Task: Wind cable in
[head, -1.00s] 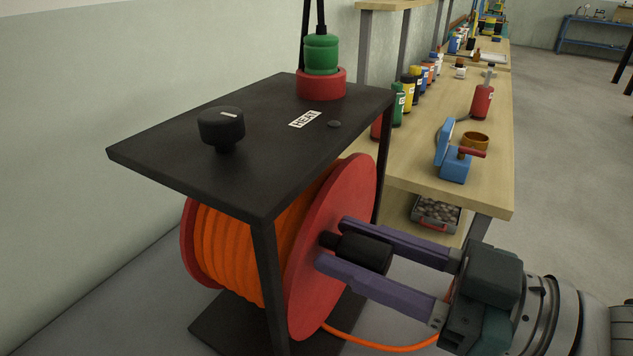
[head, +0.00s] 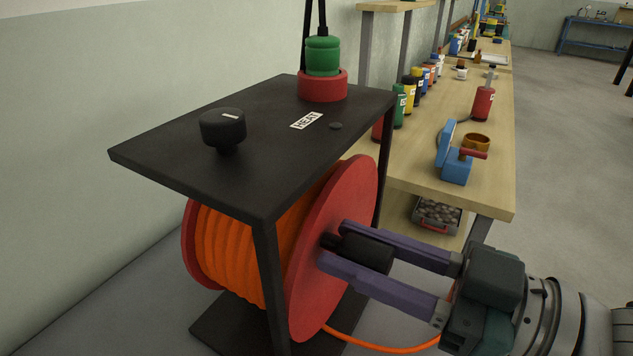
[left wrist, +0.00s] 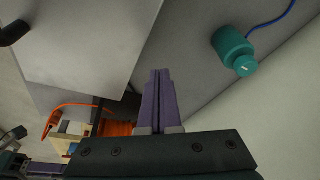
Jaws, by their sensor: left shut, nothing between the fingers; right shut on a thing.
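The orange cable (head: 235,250) lies in several turns on a drum with red flanges (head: 332,245) under a black stand. A loose length of it (head: 390,347) runs from the bottom of the drum to the right, behind my right gripper. My right gripper (head: 345,252) is shut on the black crank handle (head: 365,253) at the drum's right face. My left gripper (left wrist: 160,75) shows only in the left wrist view, shut and empty. The cable also shows there, at lower left (left wrist: 65,110).
The stand's black top (head: 190,165) carries a black knob (head: 222,129), a HEAT label and a green plug in a red socket (head: 322,84). A wooden bench (head: 490,190) with bottles and a blue clamp stands behind. In the left wrist view, a teal cylinder (left wrist: 232,50) sits at upper right.

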